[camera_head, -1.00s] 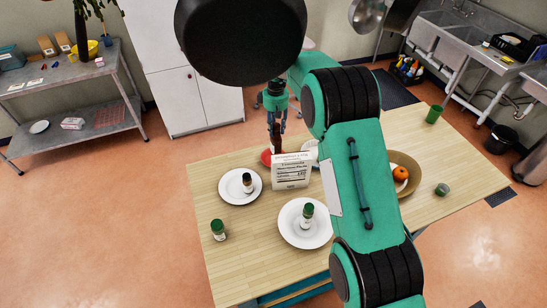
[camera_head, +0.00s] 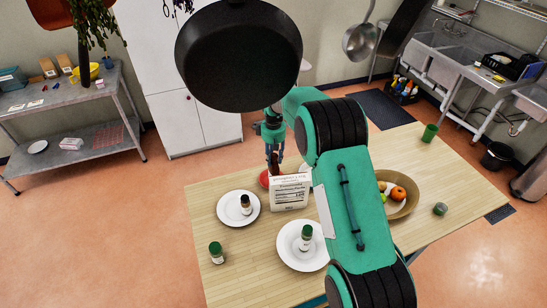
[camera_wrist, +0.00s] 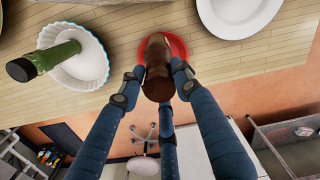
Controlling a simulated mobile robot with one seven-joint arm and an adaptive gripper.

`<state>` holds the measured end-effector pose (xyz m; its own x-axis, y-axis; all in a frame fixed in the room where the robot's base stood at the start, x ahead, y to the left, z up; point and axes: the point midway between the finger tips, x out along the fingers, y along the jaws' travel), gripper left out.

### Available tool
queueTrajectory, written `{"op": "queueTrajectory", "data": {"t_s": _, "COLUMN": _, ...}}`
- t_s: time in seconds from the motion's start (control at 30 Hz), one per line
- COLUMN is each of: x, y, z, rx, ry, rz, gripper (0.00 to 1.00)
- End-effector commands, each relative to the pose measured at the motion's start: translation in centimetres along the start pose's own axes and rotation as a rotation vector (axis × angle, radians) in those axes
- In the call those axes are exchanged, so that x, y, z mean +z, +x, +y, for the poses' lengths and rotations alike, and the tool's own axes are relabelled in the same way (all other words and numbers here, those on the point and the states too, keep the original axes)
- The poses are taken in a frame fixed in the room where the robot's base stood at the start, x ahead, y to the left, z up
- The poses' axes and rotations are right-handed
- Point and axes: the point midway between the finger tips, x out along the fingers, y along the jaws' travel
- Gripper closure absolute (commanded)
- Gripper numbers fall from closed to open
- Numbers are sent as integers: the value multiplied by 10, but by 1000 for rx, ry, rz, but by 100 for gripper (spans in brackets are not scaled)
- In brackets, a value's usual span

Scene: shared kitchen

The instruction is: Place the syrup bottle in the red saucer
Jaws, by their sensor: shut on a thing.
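My gripper (camera_wrist: 155,85) is shut on the dark brown syrup bottle (camera_wrist: 158,68), seen from above in the wrist view. The red saucer (camera_wrist: 178,47) lies on the table just past the bottle, and the bottle overlaps it in that view. I cannot tell whether the bottle touches the saucer. In the head view my gripper (camera_head: 273,152) is at the table's far edge, and the red saucer (camera_head: 264,179) shows partly behind a white carton. The bottle is mostly hidden there by the fingers and carton.
The white carton (camera_head: 289,192) stands close in front of the saucer. White plates (camera_head: 238,208) with small bottles, a green-capped jar (camera_head: 216,253) and a brown bowl (camera_head: 402,204) with fruit are on the table. A black pan (camera_head: 238,55) hangs in front of the view.

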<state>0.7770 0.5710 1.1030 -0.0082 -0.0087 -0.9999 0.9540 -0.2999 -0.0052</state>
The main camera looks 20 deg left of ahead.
Motion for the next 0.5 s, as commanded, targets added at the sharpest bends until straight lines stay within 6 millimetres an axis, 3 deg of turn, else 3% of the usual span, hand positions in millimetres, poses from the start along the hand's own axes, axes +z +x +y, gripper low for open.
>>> {"op": "queueTrajectory", "data": {"t_s": 0.5, "x": -1, "y": 9, "z": 0, "rx": 1, "ry": 0, "rz": 1, "gripper": 100}}
